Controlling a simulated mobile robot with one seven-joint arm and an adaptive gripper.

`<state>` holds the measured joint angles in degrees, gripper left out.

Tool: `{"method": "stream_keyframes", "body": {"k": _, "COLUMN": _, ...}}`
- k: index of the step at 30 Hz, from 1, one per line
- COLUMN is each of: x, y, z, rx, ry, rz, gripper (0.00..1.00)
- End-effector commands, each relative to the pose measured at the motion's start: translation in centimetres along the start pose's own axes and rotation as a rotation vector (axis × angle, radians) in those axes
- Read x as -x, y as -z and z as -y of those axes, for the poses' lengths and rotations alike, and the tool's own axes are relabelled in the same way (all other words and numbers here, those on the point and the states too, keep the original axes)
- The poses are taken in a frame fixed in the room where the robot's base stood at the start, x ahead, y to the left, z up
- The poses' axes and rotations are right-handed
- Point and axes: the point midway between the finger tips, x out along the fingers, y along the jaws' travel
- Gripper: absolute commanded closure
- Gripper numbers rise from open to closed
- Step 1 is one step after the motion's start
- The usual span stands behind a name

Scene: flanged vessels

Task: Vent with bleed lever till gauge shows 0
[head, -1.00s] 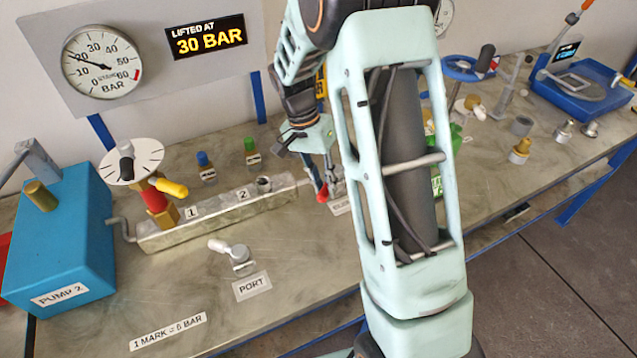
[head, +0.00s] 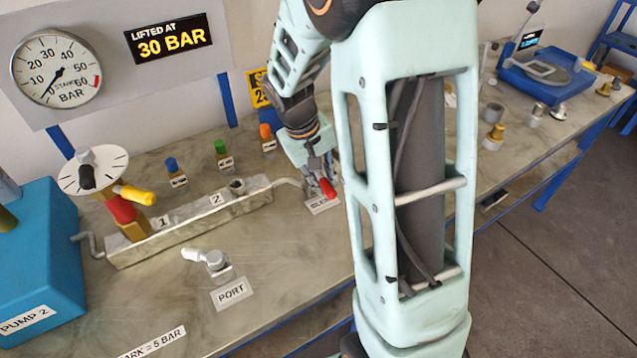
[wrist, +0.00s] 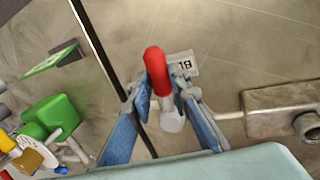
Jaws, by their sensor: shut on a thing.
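The bleed lever has a red grip (head: 327,188) and stands by the partly hidden bleed label (head: 321,206) at the far end of the manifold pipe. In the wrist view the red grip (wrist: 156,68) lies between the fingers. My gripper (head: 319,177) is shut on the lever; its fingertips also show in the wrist view (wrist: 162,92). The pressure gauge (head: 57,68) on the wall panel has its needle pointing down-left, at or close to 0. The lever's base is partly hidden by the gripper.
The metal manifold (head: 190,218) lies left of the lever, with a red-and-brass valve (head: 126,215) at its left end. A port fitting (head: 210,260) stands in front. Blue, green and orange capped items stand behind. The blue pump (head: 35,260) is at the left.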

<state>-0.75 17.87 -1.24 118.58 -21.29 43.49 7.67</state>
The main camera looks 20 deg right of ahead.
Motion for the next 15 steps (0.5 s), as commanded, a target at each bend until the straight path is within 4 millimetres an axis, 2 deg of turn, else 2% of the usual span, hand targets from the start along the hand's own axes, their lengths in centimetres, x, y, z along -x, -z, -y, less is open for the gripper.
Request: {"method": "stream_keyframes", "body": {"k": 15, "x": -0.10, "y": 0.04, "z": -0.64, "rx": 0.084, "ry": -0.002, "rz": -0.023, "gripper": 1.00}}
